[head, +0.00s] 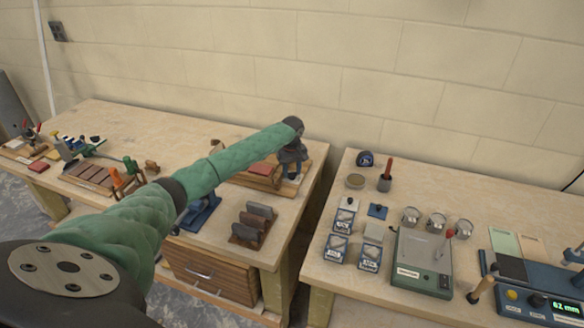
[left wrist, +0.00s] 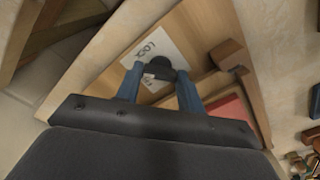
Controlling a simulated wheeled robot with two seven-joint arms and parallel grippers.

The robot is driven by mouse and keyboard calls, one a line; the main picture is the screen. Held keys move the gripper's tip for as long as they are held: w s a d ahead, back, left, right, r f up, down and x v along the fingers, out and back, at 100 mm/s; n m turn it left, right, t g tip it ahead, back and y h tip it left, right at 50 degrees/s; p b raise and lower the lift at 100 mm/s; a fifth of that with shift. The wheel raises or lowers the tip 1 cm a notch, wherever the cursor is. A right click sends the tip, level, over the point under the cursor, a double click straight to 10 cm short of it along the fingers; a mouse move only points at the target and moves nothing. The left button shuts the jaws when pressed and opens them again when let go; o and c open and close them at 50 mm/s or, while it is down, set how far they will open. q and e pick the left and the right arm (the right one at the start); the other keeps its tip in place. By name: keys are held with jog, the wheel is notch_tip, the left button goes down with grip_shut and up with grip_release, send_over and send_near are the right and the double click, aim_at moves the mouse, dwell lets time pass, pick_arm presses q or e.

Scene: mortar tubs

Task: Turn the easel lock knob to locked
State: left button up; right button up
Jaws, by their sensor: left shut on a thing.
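The wooden easel (head: 253,181) stands at the right end of the left bench, with a red piece (head: 261,168) on it. In the left wrist view, its wooden board (left wrist: 200,30) carries a white label (left wrist: 145,48) whose print I cannot read. The dark lock knob (left wrist: 160,67) sits in front of this label. My left gripper (left wrist: 160,82) has its two blue fingers on either side of the knob and is shut on it. In the head view my left gripper (head: 291,165) is at the easel's right end and hides the knob. The knob's setting cannot be told.
Dark and brown blocks in a rack (head: 253,224) stand in front of the easel, near the bench's front edge. A gap separates the left bench from the right bench (head: 320,263), which holds tubs, a scale (head: 421,262) and a device with a display (head: 540,290).

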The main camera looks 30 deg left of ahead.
aim_at(292, 173)
pick_arm(q)
jog(key=m+p, duration=0.1)
jog(key=m, duration=0.2)
jog(key=shift+m, duration=0.4)
jog(key=shift+m+p, duration=0.35)
jog(key=shift+m, duration=1.55)
pick_arm(e)
jog(key=shift+s+d+f, duration=0.15)
jog(key=shift+s, duration=0.7)
jog(key=shift+s+d+f, duration=0.1)
jog(key=shift+s+d, duration=0.1)
jog(key=shift+s, duration=0.6)
jog(key=shift+s+d+f, duration=0.15)
jog(key=shift+s, duration=0.7)
jog(key=shift+w+a, duration=0.15)
